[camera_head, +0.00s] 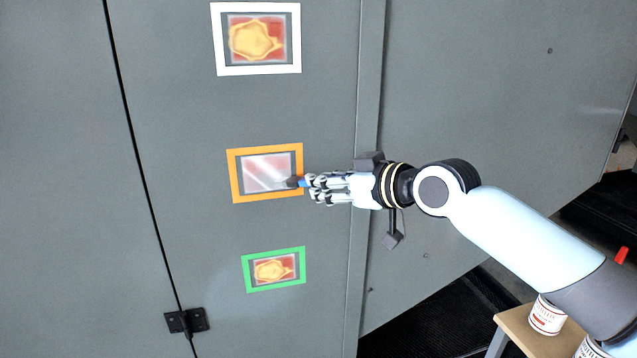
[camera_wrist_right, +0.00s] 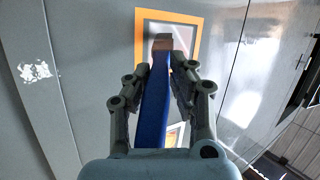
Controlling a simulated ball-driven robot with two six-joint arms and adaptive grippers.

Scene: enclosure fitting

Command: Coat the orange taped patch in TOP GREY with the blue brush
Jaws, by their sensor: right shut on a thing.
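The orange taped patch (camera_head: 236,188) is the middle of three framed patches on the grey enclosure door. Inside its tape the surface is reddish with pale whitish-grey streaks. My right gripper (camera_head: 312,187) is shut on the blue brush (camera_wrist_right: 155,110), at the right edge of the orange frame. The brush's dark tip (camera_head: 291,182) lies over the lower right of the patch; I cannot tell whether it touches. The right wrist view shows the brush pointing into the orange frame (camera_wrist_right: 199,45). My left gripper is not in view.
A white-taped patch (camera_head: 218,62) is above and a green-taped patch (camera_head: 247,282) below, both with yellow blotches on red. A black hinge (camera_head: 187,320) is at lower left. A wooden stand (camera_head: 512,325) with paint tins (camera_head: 547,316) is at lower right.

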